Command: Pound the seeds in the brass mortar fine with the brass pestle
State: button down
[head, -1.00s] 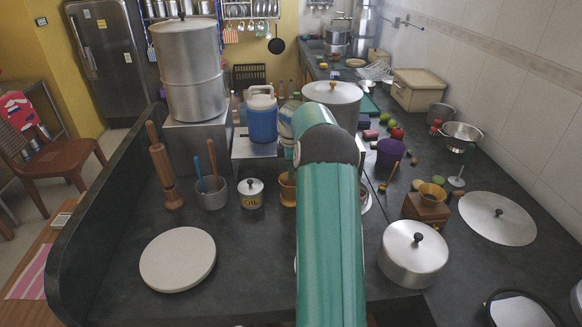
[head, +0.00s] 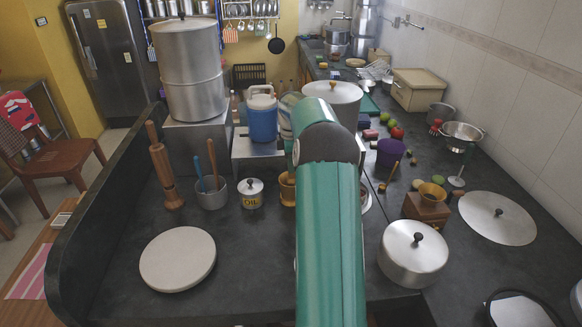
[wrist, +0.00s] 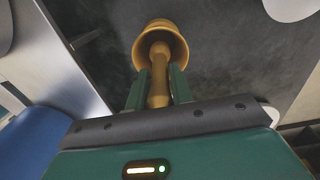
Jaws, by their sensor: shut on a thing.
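The brass mortar (wrist: 182,36) shows at the top of the wrist view, its mouth facing my gripper. In the head view its left part (head: 287,190) shows beside my green arm, which hides the rest. The brass pestle (wrist: 159,72) is held between the two green fingers of my gripper (wrist: 159,90), with its far end inside the mortar's mouth. I cannot tell whether the pestle touches the bottom. The seeds are not visible. In the head view my gripper is hidden behind my arm.
Left of the mortar stand the oil pot (head: 251,194) and a grey cup with utensils (head: 211,198). A blue jug (head: 262,118) is behind. A lidded pot (head: 413,255) and a wooden grinder (head: 425,212) stand to the right. A round white board (head: 178,259) lies at front left.

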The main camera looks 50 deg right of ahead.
jog(key=shift+r, duration=4)
jog(key=shift+a, duration=0.15)
